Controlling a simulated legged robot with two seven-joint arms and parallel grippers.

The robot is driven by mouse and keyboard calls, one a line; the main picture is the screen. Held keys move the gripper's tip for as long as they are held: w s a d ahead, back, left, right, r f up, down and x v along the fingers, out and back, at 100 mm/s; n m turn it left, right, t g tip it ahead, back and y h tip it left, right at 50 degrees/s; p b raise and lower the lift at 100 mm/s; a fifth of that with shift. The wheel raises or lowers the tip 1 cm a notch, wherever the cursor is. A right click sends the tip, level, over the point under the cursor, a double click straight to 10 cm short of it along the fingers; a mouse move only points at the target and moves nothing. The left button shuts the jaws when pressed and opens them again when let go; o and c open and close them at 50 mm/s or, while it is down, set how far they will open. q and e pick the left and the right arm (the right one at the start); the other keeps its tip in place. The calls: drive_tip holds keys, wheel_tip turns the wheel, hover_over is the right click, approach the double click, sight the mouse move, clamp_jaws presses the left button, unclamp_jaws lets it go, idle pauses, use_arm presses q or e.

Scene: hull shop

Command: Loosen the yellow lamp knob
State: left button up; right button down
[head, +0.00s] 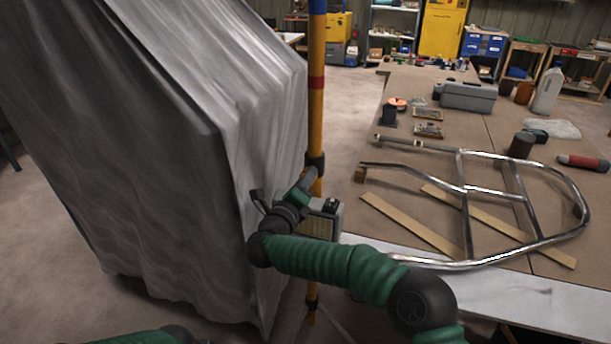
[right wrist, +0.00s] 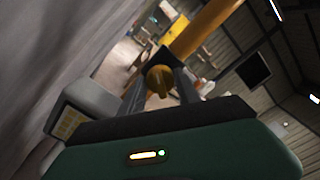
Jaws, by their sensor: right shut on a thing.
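The yellow lamp knob (right wrist: 159,79) shows in the right wrist view, between the two dark fingers of my right gripper (right wrist: 160,92). The fingers are shut on it. In the head view my right gripper (head: 309,178) is at the yellow lamp pole (head: 316,120), by its dark collar, and the knob is hidden there. A grey lamp head (head: 325,219) with a yellowish grid face sits beside the gripper, and it also shows in the right wrist view (right wrist: 86,108). Only a piece of my left arm shows at the bottom left; its gripper is out of view.
A large grey draped sheet (head: 170,150) stands close to the left of the pole. To the right, a workbench (head: 400,215) bears a bent metal tube frame (head: 490,190), wooden strips, a grey toolbox (head: 468,97) and bottles. Tripod legs (head: 328,322) spread below the pole.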

drive_tip(key=n+p, duration=0.1)
drive_tip(key=n, duration=0.1)
drive_tip(key=n+p, duration=0.2)
drive_tip(key=n, duration=0.1)
drive_tip(key=n+p, duration=0.1)
drive_tip(key=n, duration=0.1)
drive_tip(key=shift+a+n, duration=0.25)
drive_tip(key=shift+n, duration=0.05)
drive_tip(key=n+p, duration=0.1)
drive_tip(key=n, duration=0.1)
drive_tip(key=n+p, duration=0.1)
drive_tip(key=shift+s+f+n+p, duration=0.1)
drive_tip(key=shift+f+n+p, duration=0.1)
drive_tip(key=shift+n+p, duration=0.2)
drive_tip(key=shift+f+n+p, duration=0.2)
drive_tip(key=shift+n+p, duration=0.1)
drive_tip(key=shift+n, duration=0.5)
drive_tip(key=shift+f, duration=0.15)
drive_tip(key=c, duration=1.2)
unclamp_jaws()
drive_tip(key=shift+c, duration=0.2)
drive_tip(key=o, duration=0.3)
drive_tip(key=shift+o, duration=0.2)
drive_tip(key=shift+r, duration=0.25)
